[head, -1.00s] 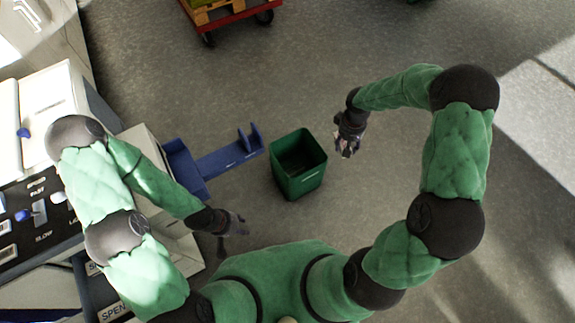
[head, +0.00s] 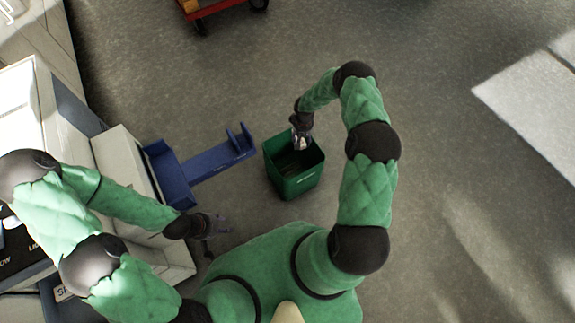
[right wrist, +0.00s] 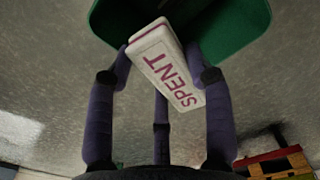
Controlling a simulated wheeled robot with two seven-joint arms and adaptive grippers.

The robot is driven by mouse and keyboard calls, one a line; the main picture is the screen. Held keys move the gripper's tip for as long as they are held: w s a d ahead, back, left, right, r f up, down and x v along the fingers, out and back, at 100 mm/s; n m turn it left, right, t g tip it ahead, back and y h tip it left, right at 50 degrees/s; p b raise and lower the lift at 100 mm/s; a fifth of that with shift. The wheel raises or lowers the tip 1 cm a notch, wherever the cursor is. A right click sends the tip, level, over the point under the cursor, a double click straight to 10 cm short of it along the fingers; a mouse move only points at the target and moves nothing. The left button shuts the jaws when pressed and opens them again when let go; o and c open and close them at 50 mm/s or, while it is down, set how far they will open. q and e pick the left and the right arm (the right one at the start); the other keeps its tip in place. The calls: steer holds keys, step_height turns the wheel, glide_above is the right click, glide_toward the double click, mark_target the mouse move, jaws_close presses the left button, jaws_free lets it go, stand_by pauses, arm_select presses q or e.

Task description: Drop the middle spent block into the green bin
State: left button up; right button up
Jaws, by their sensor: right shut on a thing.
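The green bin (head: 294,183) stands open on the floor, right of the blue bracket; its rim and inside also show in the right wrist view (right wrist: 238,48). In the right wrist view my right gripper (right wrist: 160,75) is shut on a white block (right wrist: 167,62) with "SPENT" in purplish letters, held tilted between the fingers. My left gripper (head: 217,226) hangs beside the white cabinet, left of my body; its fingers are too small to tell open from shut.
A blue bracket (head: 215,163) sticks out from the white cabinet (head: 120,165) towards the bin, with a small gap between. A red cart (head: 215,8) stands at the top. The grey floor right of the bin is clear.

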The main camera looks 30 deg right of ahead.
steer(key=shift+w+a+f, duration=0.1)
steer(key=shift+w+f, duration=0.05)
steer(key=shift+f, duration=0.3)
steer(key=shift+f+b, duration=1.85)
steer(key=shift+f, duration=0.95)
steer(key=o, duration=1)
steer(key=shift+r, duration=0.1)
step_height(320, 180, up, 12)
steer(key=shift+f, duration=0.1)
